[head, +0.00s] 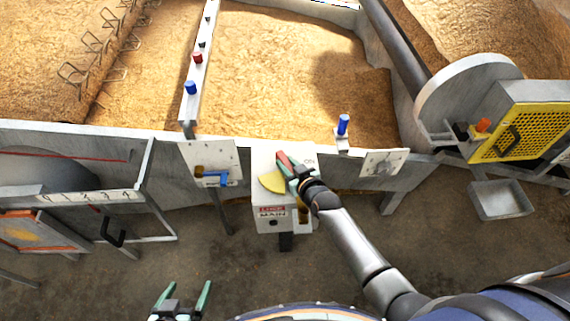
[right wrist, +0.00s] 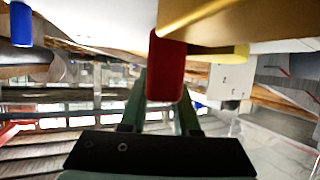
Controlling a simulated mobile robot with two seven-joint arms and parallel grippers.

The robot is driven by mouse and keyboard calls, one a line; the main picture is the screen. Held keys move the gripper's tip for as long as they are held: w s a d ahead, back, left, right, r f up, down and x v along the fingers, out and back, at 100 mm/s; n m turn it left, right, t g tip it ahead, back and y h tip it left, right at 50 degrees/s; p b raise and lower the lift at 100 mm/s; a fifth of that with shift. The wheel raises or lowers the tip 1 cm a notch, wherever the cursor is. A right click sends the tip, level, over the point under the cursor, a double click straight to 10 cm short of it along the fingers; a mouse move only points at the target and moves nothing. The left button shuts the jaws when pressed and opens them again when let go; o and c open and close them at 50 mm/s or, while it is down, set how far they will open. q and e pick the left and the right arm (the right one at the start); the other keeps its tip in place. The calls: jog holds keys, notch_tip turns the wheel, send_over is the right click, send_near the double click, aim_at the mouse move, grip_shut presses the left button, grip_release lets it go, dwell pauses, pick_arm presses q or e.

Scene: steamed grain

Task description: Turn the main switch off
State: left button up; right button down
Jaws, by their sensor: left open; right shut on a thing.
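The main switch is a white box (head: 271,222) with a red and white MAIN label, a yellow round plate (head: 271,183) and a red handle (head: 283,158). An ON mark shows at its upper right. My right gripper (head: 291,168) is on the box's top and shut on the red handle, partly hiding it. In the right wrist view the red handle (right wrist: 166,68) sits between the two green fingers (right wrist: 160,110). The handle points up and left in the head view. My left gripper (head: 186,290) is open and empty at the bottom left, away from the box.
A large grain bed (head: 290,70) lies behind the box. A panel with a blue lever (head: 222,180) is left of it, and a blue-topped post (head: 343,125) is right. A yellow grille (head: 520,130) and grey tray (head: 500,200) are at right.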

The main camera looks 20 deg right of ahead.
dwell(0.6)
jog(key=c, duration=0.6)
grip_release()
jog(key=shift+c, duration=0.2)
jog(key=shift+s, duration=0.1)
jog(key=shift+s+d+r, duration=0.1)
jog(key=shift+s+r, duration=0.1)
jog(key=shift+s, duration=0.1)
jog(key=p+v, duration=0.2)
jog(key=v, duration=0.8)
jog(key=shift+p, duration=0.4)
jog(key=shift+v, duration=0.85)
